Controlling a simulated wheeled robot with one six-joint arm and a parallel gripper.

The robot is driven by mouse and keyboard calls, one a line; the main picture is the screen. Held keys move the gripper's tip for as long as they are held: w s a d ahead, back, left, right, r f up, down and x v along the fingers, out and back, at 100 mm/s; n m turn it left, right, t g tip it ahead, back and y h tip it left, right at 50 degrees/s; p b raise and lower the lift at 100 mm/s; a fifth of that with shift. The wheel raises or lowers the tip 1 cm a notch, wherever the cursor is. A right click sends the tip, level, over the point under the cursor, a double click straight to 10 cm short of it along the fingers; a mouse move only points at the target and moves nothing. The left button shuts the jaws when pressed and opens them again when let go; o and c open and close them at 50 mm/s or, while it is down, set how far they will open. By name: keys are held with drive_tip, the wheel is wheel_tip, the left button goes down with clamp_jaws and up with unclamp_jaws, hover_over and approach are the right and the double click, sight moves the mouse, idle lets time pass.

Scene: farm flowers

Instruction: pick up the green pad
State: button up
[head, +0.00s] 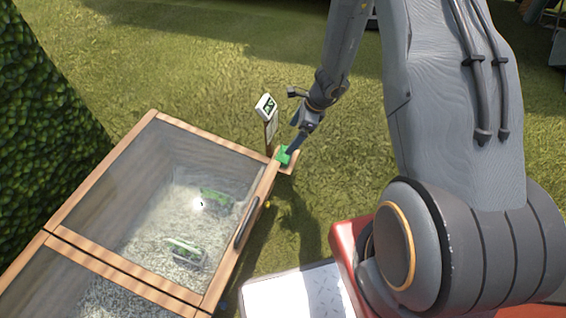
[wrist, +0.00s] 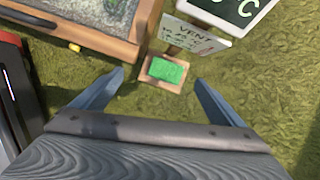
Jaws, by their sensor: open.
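The green pad (wrist: 167,70) lies flat on a small wooden ledge (wrist: 149,85) at the corner of a wooden box. In the head view the pad (head: 283,155) shows at the box's right corner, partly hidden by my gripper. My gripper (wrist: 160,85) is open and empty, its two blue-grey fingers spread to either side below the pad in the wrist view. In the head view my gripper (head: 294,143) is close over the pad. I cannot tell whether a finger touches it.
A wooden box with a clear lid (head: 150,160) stands left of the pad, with green-and-white items inside. A sign with a display (head: 266,107) rises right behind the ledge, close to my gripper. A green hedge (head: 40,120) is at far left. Open grass lies to the right.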

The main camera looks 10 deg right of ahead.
drive_tip(key=shift+w+a+f+m+b, duration=0.2)
drive_tip(key=shift+w+f+m+b, duration=0.6)
drive_tip(key=shift+f, duration=1.65)
drive_tip(key=shift+w+a+f+m+b, duration=0.1)
drive_tip(key=shift+w+a+f+b, duration=0.2)
drive_tip(key=shift+f+b, duration=1.55)
drive_tip(key=shift+w+a+f+m+b, duration=0.15)
drive_tip(key=shift+w+f+m+b, duration=0.35)
drive_tip(key=shift+f, duration=2.55)
drive_tip(key=shift+c, duration=0.2)
drive_tip(key=c, duration=1.2)
drive_tip(key=shift+o, duration=0.2)
drive_tip(key=shift+r, duration=0.2)
wheel_tip(320, 180, up, 28)
drive_tip(key=p, duration=1.1)
drive_tip(key=shift+f, duration=0.15)
